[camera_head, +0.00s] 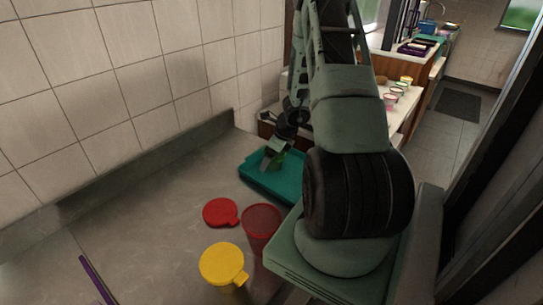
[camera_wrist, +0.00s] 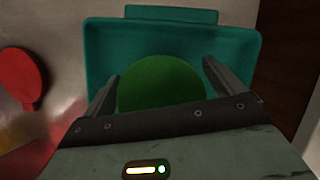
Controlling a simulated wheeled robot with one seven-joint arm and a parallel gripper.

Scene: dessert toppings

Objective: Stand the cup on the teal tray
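The cup shows as a round green top (camera_wrist: 162,84) in the wrist view, between the two fingers of my gripper (camera_wrist: 161,70). Its sides and base are hidden there. In the head view a small green patch of it (camera_head: 281,158) shows beside my gripper (camera_head: 268,161). The teal tray (camera_wrist: 238,44) lies behind and around the cup in the wrist view. In the head view the tray (camera_head: 284,194) is on the counter by the far end. The fingers are apart with the cup between them; whether they press on it, or whether its base touches the tray, I cannot tell.
A red lid (camera_head: 220,212), a red cup (camera_head: 262,225) and a yellow-lidded cup (camera_head: 222,264) stand nearer on the counter. A purple stick (camera_head: 97,279) lies at the front left. A tiled wall borders the left. The counter's left middle is clear.

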